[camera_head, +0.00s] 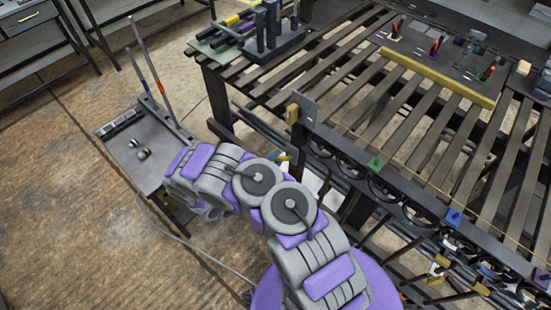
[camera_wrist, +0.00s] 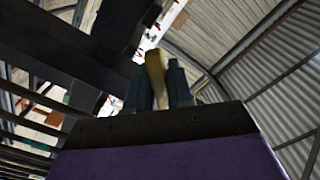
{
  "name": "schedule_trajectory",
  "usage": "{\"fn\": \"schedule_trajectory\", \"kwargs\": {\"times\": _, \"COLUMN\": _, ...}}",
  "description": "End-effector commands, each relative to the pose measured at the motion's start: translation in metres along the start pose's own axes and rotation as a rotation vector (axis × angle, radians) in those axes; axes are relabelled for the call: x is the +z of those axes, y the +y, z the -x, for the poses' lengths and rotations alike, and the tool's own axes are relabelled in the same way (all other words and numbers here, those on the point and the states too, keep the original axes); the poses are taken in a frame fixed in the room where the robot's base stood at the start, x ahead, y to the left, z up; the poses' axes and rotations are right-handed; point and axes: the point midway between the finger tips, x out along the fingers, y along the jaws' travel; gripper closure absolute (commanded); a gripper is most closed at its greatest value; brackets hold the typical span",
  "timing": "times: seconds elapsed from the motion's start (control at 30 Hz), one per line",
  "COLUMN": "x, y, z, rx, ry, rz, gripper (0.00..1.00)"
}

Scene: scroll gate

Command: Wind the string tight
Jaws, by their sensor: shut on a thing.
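In the wrist view, my gripper's two dark blue fingers (camera_wrist: 158,90) are shut on a yellow handle-like piece (camera_wrist: 156,72) that stands between them. What the piece joins to is hidden. In the head view my bent arm covers most of the gripper; only a small blue and yellow bit shows past the arm, beside the workbench's near left corner. A thin yellowish line, which looks like the string (camera_head: 500,230), runs along the bench's near edge. I cannot tell how taut it is. A yellow block (camera_head: 292,114) sits at a grey plate (camera_head: 305,110) on the corner.
The slatted bench (camera_head: 345,96) carries a yellow bar (camera_head: 437,78), with small tools behind it. Green (camera_head: 376,165) and blue (camera_head: 454,217) plates mark its near edge, above dark scrollwork. A low grey stand (camera_head: 152,158) with upright rods is at the left.

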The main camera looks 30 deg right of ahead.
Motion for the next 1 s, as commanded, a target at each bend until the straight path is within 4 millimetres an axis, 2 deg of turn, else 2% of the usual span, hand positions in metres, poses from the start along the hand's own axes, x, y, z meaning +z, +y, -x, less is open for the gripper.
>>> {"fn": "schedule_trajectory", "kwargs": {"times": 0.03, "x": 0.001, "y": 0.000, "z": 0.000, "rx": -0.001, "ry": -0.001, "rz": 0.000, "gripper": 1.00}}
{"fn": "schedule_trajectory", "kwargs": {"times": 0.07, "x": 0.000, "y": 0.000, "z": 0.000, "rx": -0.001, "ry": -0.001, "rz": -0.001, "gripper": 0.76}}
{"fn": "schedule_trajectory", "kwargs": {"times": 0.27, "x": 0.000, "y": 0.000, "z": 0.000, "rx": -0.001, "ry": 0.000, "rz": -0.001, "gripper": 0.57}}
{"fn": "schedule_trajectory", "kwargs": {"times": 0.5, "x": 0.000, "y": 0.000, "z": 0.001, "rx": -0.001, "ry": 0.000, "rz": -0.001, "gripper": 0.57}}
{"fn": "schedule_trajectory", "kwargs": {"times": 0.63, "x": 0.000, "y": -0.001, "z": 0.010, "rx": -0.003, "ry": -0.002, "rz": -0.001, "gripper": 0.57}}
{"fn": "schedule_trajectory", "kwargs": {"times": 0.77, "x": 0.000, "y": -0.002, "z": 0.031, "rx": -0.005, "ry": -0.004, "rz": 0.001, "gripper": 0.57}}
{"fn": "schedule_trajectory", "kwargs": {"times": 1.0, "x": 0.001, "y": -0.001, "z": 0.084, "rx": -0.005, "ry": -0.004, "rz": 0.001, "gripper": 0.57}}
